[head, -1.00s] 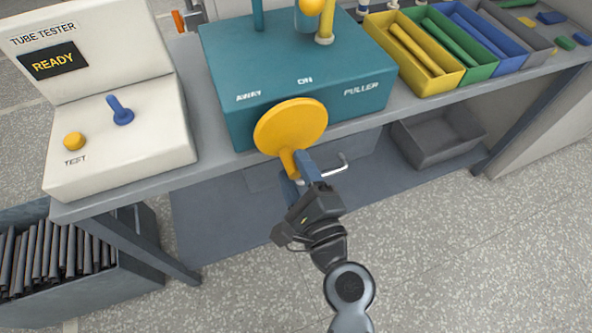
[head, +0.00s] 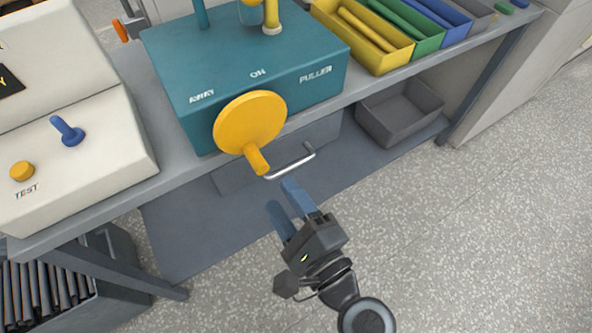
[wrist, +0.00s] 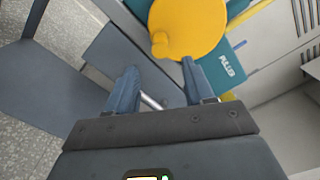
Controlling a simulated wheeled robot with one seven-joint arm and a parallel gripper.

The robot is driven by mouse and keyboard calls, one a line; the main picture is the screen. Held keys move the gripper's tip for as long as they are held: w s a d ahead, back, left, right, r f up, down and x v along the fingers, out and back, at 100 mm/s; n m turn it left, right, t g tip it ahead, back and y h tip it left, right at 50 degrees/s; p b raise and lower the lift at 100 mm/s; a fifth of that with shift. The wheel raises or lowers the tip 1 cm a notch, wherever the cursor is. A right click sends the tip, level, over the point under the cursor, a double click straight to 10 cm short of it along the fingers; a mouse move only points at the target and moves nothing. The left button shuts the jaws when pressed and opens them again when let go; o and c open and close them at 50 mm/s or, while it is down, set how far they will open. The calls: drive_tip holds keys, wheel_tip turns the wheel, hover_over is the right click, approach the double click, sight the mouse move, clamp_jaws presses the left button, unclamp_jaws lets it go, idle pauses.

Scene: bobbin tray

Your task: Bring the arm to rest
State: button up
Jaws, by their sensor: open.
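My gripper (head: 283,196) is open and empty, its two blue fingers spread apart. In the head view it hangs in front of the bench, below the yellow wheel (head: 248,118) with its stub handle, and apart from it. The wheel is on the front of the teal puller box (head: 240,62). In the wrist view the wheel (wrist: 187,22) shows beyond the fingertips (wrist: 160,72), with nothing between the fingers but a distant view of the drawer handle.
A drawer with a metal handle (head: 290,163) is under the bench, close behind my fingers in the picture. A grey bin (head: 400,112) stands on the lower shelf. The white tube tester (head: 100,150) is at left. The speckled floor (head: 460,240) at right is clear.

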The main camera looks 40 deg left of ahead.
drive_tip(key=s+d+f+n+t+h, duration=0.1)
drive_tip(key=s+d+f+t+h, duration=0.15)
drive_tip(key=d, duration=0.45)
drive_tip(key=s+d+f+t+h, duration=0.15)
drive_tip(key=d+h, duration=0.25)
drive_tip(key=d, duration=0.4)
drive_tip(key=s+d+f+n+t+h, duration=0.1)
drive_tip(key=s+d+t+h, duration=0.2)
drive_tip(key=d, duration=0.4)
drive_tip(key=s+d+r+n+t+h+p, duration=0.1)
drive_tip(key=s+d+r+n+h, duration=0.6)
drive_tip(key=s+d+r, duration=0.5)
drive_tip(key=d+r+n, duration=0.1)
drive_tip(key=d, duration=0.2)
drive_tip(key=shift+d+r+n, duration=0.15)
drive_tip(key=shift+n, duration=0.25)
